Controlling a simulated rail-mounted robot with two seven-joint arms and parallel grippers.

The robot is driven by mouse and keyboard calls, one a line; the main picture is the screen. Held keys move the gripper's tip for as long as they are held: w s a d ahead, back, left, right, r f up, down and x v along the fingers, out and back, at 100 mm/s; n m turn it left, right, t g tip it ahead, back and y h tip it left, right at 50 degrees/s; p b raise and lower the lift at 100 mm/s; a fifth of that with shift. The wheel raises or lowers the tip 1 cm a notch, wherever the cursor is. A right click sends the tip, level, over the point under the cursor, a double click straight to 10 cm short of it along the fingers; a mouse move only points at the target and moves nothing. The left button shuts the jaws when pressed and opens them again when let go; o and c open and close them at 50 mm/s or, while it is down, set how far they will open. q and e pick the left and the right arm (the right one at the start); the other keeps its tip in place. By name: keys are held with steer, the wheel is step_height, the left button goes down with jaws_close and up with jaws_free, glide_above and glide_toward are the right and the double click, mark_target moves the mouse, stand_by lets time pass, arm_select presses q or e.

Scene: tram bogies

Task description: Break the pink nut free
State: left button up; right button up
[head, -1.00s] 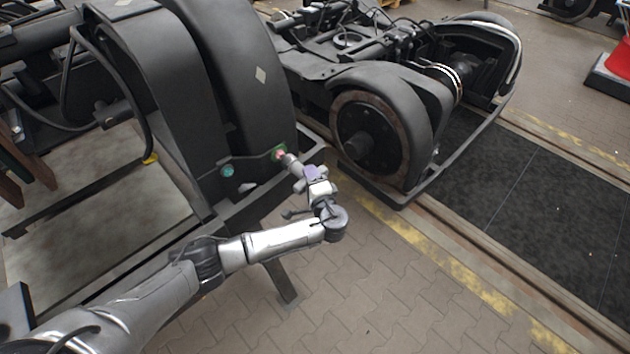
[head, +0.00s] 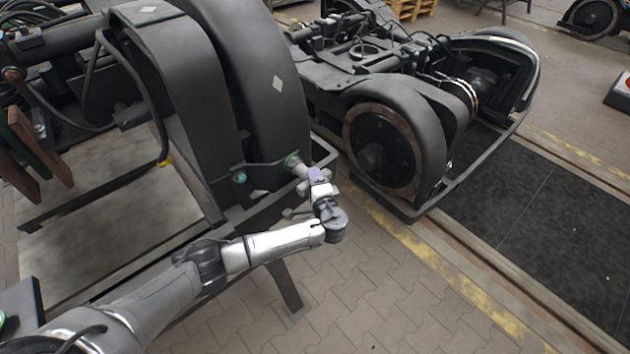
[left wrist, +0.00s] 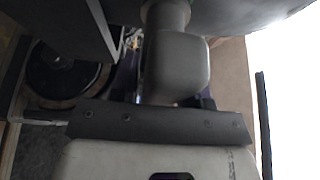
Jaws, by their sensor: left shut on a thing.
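My left gripper (head: 312,179), with purple fingers, is shut on a grey power tool (head: 299,168). The tool's nose reaches a green-ringed fastener spot (head: 291,160) at the lower edge of the dark wheel cover. The pink nut is hidden there, behind the tool's nose; I cannot tell how far the tool sits over it. In the left wrist view the tool's rounded grey body (left wrist: 178,66) fills the middle, with its narrower nose pointing up at a dark surface. A teal nut (head: 240,178) shows to the left on the same bogie. My right gripper is not in view.
The near bogie frame (head: 262,212) stands on legs by the paved floor (head: 380,290). A second bogie with a rusty-rimmed wheel (head: 382,150) is close on the right. Clear floor lies in front of my left arm.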

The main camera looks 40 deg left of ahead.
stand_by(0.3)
arm_select(q)
steer(key=shift+f+n+b, duration=0.1)
steer(key=shift+n+b, duration=0.2)
steer(key=shift+b, duration=0.25)
steer(key=shift+n+y+b, duration=0.3)
steer(key=shift+n+b, duration=0.2)
steer(key=shift+b, duration=0.55)
steer(key=shift+n, duration=0.3)
